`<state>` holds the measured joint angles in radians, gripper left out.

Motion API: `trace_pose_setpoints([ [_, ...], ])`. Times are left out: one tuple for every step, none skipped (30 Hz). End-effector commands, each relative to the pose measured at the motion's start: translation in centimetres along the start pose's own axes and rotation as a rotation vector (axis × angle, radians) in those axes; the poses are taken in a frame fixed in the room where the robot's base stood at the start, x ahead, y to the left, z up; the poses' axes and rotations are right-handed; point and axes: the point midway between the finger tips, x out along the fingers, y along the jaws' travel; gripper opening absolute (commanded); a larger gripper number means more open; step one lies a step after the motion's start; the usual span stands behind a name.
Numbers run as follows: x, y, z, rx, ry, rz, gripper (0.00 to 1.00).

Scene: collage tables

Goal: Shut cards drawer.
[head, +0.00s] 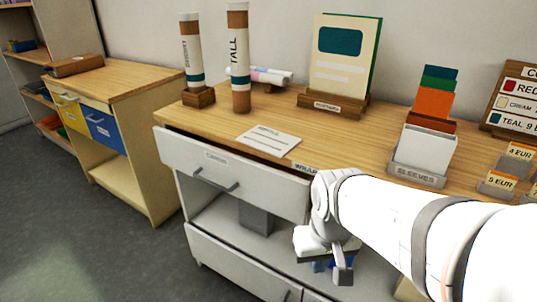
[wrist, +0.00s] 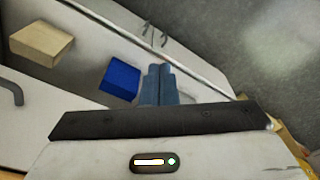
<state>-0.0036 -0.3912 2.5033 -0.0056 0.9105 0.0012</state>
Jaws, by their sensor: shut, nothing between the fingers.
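The cards drawer (head: 262,184) is the white top drawer of the wooden-topped cabinet. A dark gap runs along its top edge, so it stands partly open. Its small label (head: 216,156) is hard to read, and its grey handle (head: 214,180) faces the aisle. My gripper (head: 343,276) is shut and empty, in front of the cabinet, right of the drawer front and lower than it. My arm hides the drawer's right end. In the wrist view my closed fingers (wrist: 158,84) point towards white panels; I cannot tell which drawer the panel handle (wrist: 12,88) belongs to.
A blue block (wrist: 120,78) and a beige block (wrist: 40,42) show in the wrist view. A card stand (head: 340,60), tall tubes (head: 238,60) and a sleeves holder (head: 423,155) stand on the top. A side cabinet (head: 125,85) is at left; grey floor (head: 80,220) is clear.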

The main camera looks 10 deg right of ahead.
Motion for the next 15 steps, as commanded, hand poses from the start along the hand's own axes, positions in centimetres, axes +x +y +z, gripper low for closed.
trace_pose_setpoints([
  [0.0,0.0,0.0,-0.004,0.000,0.000,0.00],
  [-0.1,0.0,-0.1,-0.013,0.000,0.001,0.00],
  [-0.2,-0.1,-0.2,-0.036,0.000,0.004,0.00],
  [-0.3,-0.1,-0.3,-0.065,0.000,0.007,0.00],
  [-0.4,0.1,-0.5,-0.096,0.001,0.012,0.00],
  [-0.7,0.2,-0.8,-0.162,0.001,0.021,0.00],
  [-1.0,0.1,-1.0,-0.227,0.001,0.028,0.00],
  [-1.2,0.0,-1.3,-0.303,0.001,0.036,0.00],
  [-1.6,-0.2,-1.8,-0.423,0.000,0.050,0.00],
  [-2.0,-0.4,-2.2,-0.520,-0.001,0.061,0.00],
  [-2.3,-0.7,-2.7,-0.625,-0.004,0.074,0.00],
  [-2.8,-0.9,-3.2,-0.771,-0.009,0.091,0.00],
  [-3.2,-1.2,-3.7,-0.882,-0.012,0.105,0.00],
  [-3.5,-1.4,-4.2,-0.994,-0.018,0.119,0.00],
  [-4.0,-1.8,-4.8,-1.140,-0.027,0.137,0.00],
])
